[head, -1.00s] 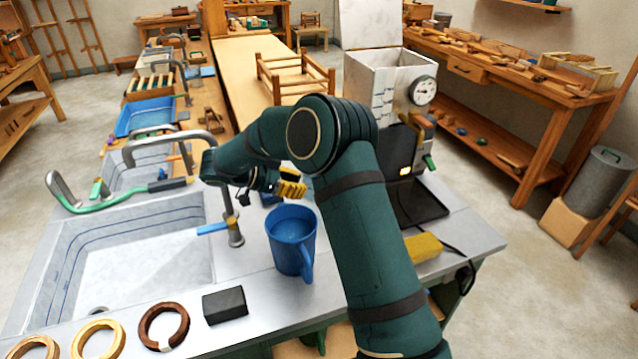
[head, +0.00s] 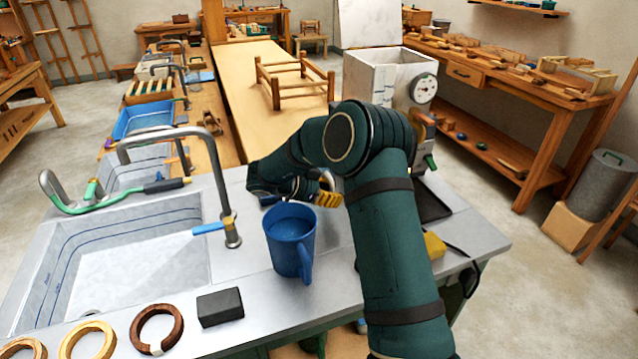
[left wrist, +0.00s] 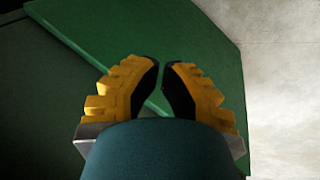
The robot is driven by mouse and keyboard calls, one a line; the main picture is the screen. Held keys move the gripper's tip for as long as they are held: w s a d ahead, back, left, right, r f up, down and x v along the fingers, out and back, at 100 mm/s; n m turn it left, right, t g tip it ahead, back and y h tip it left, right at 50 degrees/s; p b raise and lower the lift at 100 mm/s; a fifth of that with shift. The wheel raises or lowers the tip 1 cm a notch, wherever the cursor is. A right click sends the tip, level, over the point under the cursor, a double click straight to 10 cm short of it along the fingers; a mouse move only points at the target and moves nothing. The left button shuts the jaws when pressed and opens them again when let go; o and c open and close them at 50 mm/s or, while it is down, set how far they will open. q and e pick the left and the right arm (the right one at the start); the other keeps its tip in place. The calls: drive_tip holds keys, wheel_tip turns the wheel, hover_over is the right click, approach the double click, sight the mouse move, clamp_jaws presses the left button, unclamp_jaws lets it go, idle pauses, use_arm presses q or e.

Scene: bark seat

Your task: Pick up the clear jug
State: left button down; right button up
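No clear jug stands out in these views. A blue jug (head: 290,245) with its handle toward the front stands upright on the grey worktop, right of the tap. My right gripper (head: 326,196), with yellow fingers, is just behind and right of the jug's rim in the head view. It looks apart from the jug, and my arm hides part of the worktop beyond it. Whether its fingers are open is unclear. My left gripper (left wrist: 162,68) shows in the left wrist view with its fingertips almost meeting, nothing between them, near a green panel (left wrist: 205,45).
A tall tap (head: 225,190) and a sink (head: 130,250) lie left of the jug. A black block (head: 220,306) and several wooden rings (head: 157,328) lie at the front. A white box with a dial (head: 385,80) stands behind my right arm. A yellow sponge-like thing (head: 434,245) lies right of it.

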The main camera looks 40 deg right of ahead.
drive_tip(key=shift+c, duration=0.4)
clamp_jaws()
drive_tip(key=shift+r, duration=0.15)
wheel_tip(320, 180, up, 10)
drive_tip(key=p, duration=0.3)
idle(0.6)
